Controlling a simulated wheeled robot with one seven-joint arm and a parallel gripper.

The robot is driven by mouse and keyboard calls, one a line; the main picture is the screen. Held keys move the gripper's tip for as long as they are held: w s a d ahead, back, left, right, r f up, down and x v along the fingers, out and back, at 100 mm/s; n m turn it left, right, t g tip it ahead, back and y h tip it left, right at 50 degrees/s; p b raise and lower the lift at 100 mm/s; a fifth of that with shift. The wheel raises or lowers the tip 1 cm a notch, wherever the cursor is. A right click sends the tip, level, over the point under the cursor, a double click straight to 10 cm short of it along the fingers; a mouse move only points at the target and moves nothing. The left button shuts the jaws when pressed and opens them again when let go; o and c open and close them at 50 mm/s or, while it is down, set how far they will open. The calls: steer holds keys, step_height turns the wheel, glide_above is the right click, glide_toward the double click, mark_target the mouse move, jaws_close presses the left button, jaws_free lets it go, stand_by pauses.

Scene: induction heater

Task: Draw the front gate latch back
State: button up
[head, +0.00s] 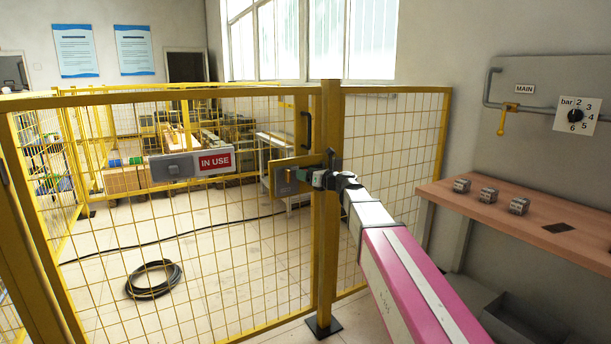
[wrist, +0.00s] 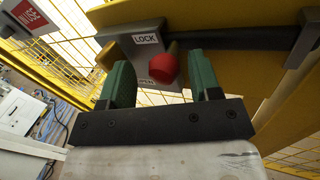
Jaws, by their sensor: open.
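The front gate (head: 200,250) is a yellow mesh panel standing closed against a yellow post. Its latch is a grey housing (head: 284,184) near the post. In the wrist view the latch housing (wrist: 120,45) bears a LOCK label (wrist: 146,39) and a lower label mostly hidden by the knob. A red knob (wrist: 163,68) sticks out below the LOCK label. A dark bar (wrist: 245,38) runs right towards a grey bracket (wrist: 305,42). My gripper (wrist: 159,62) is open, with green fingers either side of the knob; contact cannot be told. In the head view my gripper (head: 308,177) is at the latch.
An IN USE sign (head: 215,162) hangs on the gate beside a grey box. A black handle (head: 308,130) stands above the latch. A coiled black hose (head: 153,279) lies inside the fence. A wooden bench (head: 490,215) with small blocks stands at the right, below a yellow-handled valve (head: 504,118).

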steer(key=v, duration=1)
steer(key=shift+s, duration=0.1)
steer(key=s+d+f+n+g+h, duration=0.2)
steer(key=s+f+n, duration=0.25)
steer(key=f, duration=0.35)
steer(key=s+d+f+n+g+h, duration=0.25)
steer(key=f+n, duration=0.25)
steer(key=f, duration=0.3)
steer(key=s+d+f+n+g+h, duration=0.1)
steer(key=s+d+f+n+h, duration=0.25)
steer(key=f, duration=0.55)
steer(key=s+d+f+n+g+h, duration=0.4)
steer(key=s+d+f+n+h, duration=0.3)
steer(key=s+d+f+n, duration=0.4)
steer(key=shift+s+f+n, duration=0.9)
steer(key=shift+s+n, duration=0.05)
steer(key=shift+n, duration=0.25)
steer(key=shift+g, duration=0.25)
